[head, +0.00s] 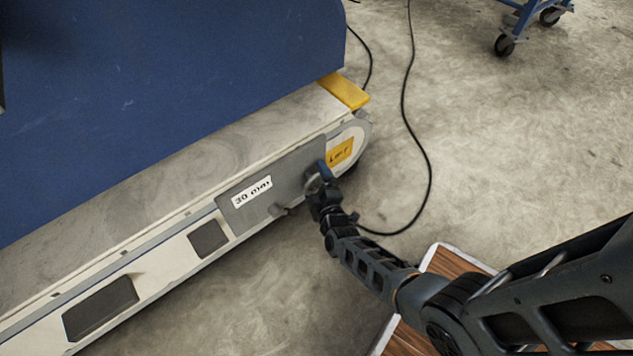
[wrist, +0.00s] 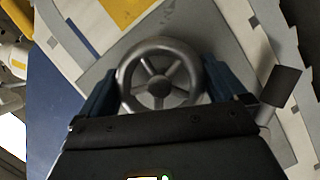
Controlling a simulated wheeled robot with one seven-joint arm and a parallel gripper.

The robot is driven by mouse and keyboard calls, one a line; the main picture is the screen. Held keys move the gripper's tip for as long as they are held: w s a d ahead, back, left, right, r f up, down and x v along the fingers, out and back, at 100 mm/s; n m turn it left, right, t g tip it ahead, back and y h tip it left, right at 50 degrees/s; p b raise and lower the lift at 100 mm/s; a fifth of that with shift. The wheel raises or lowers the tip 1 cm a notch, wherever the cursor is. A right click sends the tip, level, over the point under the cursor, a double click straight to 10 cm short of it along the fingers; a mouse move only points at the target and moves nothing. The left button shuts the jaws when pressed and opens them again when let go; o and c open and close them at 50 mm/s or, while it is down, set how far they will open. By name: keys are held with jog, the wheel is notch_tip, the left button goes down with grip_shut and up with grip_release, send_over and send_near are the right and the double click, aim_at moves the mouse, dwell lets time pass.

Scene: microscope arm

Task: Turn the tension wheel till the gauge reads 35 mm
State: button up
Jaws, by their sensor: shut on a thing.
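The tension wheel (wrist: 160,47) is a grey metal wheel with several spokes and a round hub, in the middle of the wrist view. My gripper (wrist: 160,85) has its two blue fingers at the left and right of the wheel's rim and is shut on it. In the head view the wheel (head: 313,184) is mostly hidden by my gripper (head: 322,180), at the right end of the machine's side. The gauge (head: 252,191) is a white label on a grey plate left of the wheel. It appears to read 30 mm, in small blurred print.
A long conveyor-like machine (head: 150,170) with a blue panel (head: 170,80) fills the left. A yellow label (head: 340,152) sits right of the wheel. A black cable (head: 428,150) lies on the concrete floor. A blue wheeled cart (head: 525,20) stands at top right.

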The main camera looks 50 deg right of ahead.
jog(key=shift+a+n+h, duration=0.1)
jog(key=shift+n+h, duration=0.2)
jog(key=shift+n, duration=0.4)
jog(key=o, duration=0.6)
jog(key=f+p+v, duration=0.1)
jog(key=p+v, duration=0.2)
jog(key=v, duration=0.4)
jog(key=shift+s+a+r, duration=0.25)
jog(key=shift+s+r, duration=0.05)
jog(key=shift+r, duration=0.15)
